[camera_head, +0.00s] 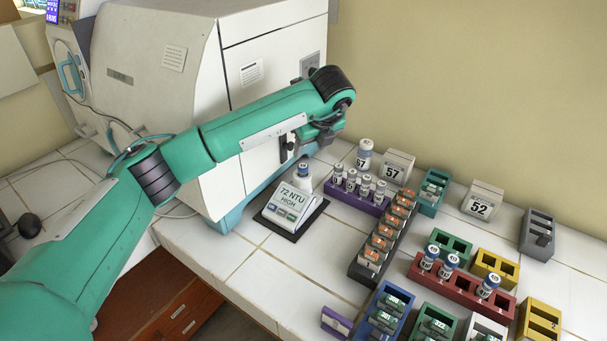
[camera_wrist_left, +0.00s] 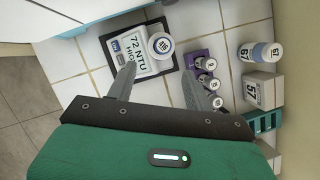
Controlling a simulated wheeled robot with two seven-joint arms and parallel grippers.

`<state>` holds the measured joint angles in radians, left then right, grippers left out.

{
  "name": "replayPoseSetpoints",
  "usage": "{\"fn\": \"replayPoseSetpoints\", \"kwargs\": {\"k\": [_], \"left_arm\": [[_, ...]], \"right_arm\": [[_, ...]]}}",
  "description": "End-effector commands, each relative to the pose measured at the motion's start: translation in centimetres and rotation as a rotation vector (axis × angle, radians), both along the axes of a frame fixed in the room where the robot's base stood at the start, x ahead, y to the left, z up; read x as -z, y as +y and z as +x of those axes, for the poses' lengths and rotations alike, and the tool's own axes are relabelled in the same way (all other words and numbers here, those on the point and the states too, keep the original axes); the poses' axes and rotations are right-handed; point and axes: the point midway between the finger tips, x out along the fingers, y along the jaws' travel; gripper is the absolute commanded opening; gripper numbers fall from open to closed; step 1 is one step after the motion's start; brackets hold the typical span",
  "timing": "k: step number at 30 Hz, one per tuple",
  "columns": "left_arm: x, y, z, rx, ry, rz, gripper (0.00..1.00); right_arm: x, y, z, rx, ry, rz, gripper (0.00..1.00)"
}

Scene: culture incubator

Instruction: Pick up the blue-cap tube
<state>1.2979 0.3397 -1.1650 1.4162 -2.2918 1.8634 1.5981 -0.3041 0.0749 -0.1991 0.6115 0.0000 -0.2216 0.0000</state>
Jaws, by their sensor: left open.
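My left gripper (camera_head: 288,148) hangs over the tiled bench beside the white machine. In the left wrist view its two fingers (camera_wrist_left: 158,76) are apart with nothing between them. A tube (camera_head: 303,172) with a white numbered top and a bluish side stands on the turbidity meter (camera_head: 281,221), which reads 72 NTU HIGH. That tube (camera_wrist_left: 161,45) lies just beyond the fingertips in the wrist view. Other tubes with blue parts stand in the red rack (camera_head: 467,296), such as one tube (camera_head: 430,257) at its left end. Which one is the blue-cap tube, I cannot tell. My right gripper is not seen.
A purple rack (camera_head: 348,199) with several small tubes is right of the meter. Behind it stand a larger tube (camera_head: 364,156) and a block marked 57 (camera_head: 396,170). Several coloured racks fill the right side. Bare tiles (camera_head: 262,275) lie in front of the meter.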

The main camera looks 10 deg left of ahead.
Motion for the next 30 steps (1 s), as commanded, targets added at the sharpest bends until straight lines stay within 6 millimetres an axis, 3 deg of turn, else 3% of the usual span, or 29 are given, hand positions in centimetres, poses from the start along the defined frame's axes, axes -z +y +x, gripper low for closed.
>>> {"fn": "replayPoseSetpoints", "kwargs": {"k": [2, 5, 12, 15, 22, 30], "left_arm": [[1.3, 0.4, 0.3, 0.0, 0.004, 0.0, 0.52], [2.6, 0.8, 0.8, -0.001, 0.003, 0.0, 0.52], [4.0, 1.1, 1.3, 0.001, 0.002, -0.002, 0.52], [5.2, 1.5, 1.8, 0.001, 0.004, -0.001, 0.52], [7.9, 2.1, 2.7, 0.003, 0.002, -0.002, 0.52], [8.3, 2.1, 2.8, 0.004, 0.001, -0.002, 0.52]], "right_arm": [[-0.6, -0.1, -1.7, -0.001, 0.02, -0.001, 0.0], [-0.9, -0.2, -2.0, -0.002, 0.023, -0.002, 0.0], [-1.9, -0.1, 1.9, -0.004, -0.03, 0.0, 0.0], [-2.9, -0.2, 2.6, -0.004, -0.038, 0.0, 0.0], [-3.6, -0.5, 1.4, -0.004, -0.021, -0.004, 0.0], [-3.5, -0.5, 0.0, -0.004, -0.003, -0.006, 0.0]]}}
